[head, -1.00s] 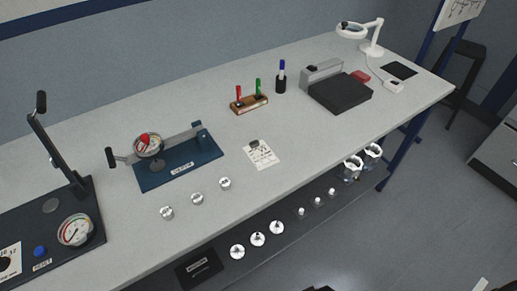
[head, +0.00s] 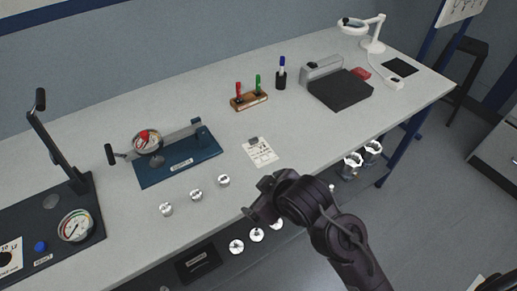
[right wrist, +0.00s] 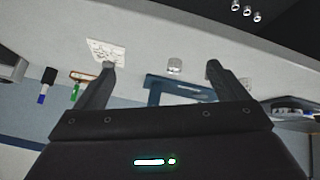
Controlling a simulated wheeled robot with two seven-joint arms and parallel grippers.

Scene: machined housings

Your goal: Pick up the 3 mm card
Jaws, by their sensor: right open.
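A white printed card (head: 262,154) lies flat on the bench near its front edge, with a small dark piece at its top edge; its print is too small to read. It also shows in the right wrist view (right wrist: 98,52), partly behind a finger. My right gripper (head: 258,202) is open and empty, in front of the card and nearer the camera. My left gripper is not in view.
Silver housings (head: 195,195) stand in a row left of my gripper. A blue gauge fixture (head: 180,165) stands behind them. A pen block (head: 249,102) and black box (head: 340,90) are farther back. A lower shelf holds several parts. Bench around the card is clear.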

